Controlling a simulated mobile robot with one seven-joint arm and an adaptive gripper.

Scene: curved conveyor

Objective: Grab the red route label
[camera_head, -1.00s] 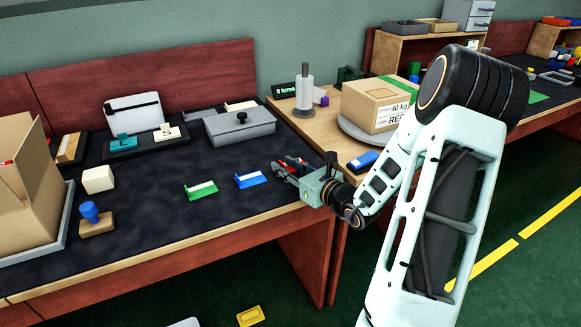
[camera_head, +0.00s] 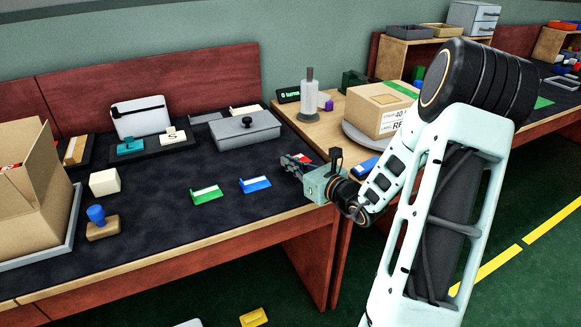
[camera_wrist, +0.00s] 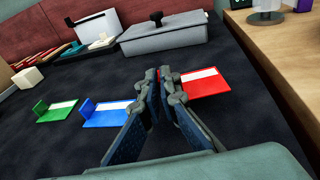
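The red route label (camera_wrist: 207,82), with a white strip, shows just right of my fingertips in the wrist view. In the head view only a bit of the red label (camera_head: 305,156) shows behind my gripper (camera_head: 296,161). My gripper (camera_wrist: 160,77) has its fingers drawn together at the label's left end, where they hide its upright tab; it looks shut on that tab. I cannot tell whether the label is clear of the mat. A blue label (camera_head: 255,184) and a green label (camera_head: 206,194) lie to the left on the dark mat.
A grey lidded box (camera_head: 235,133) stands behind the labels. A white block (camera_head: 104,182), a blue-handled stamp (camera_head: 100,223) and an open carton (camera_head: 30,200) are at left. A side table to the right holds a taped box (camera_head: 378,110). The mat's front middle is clear.

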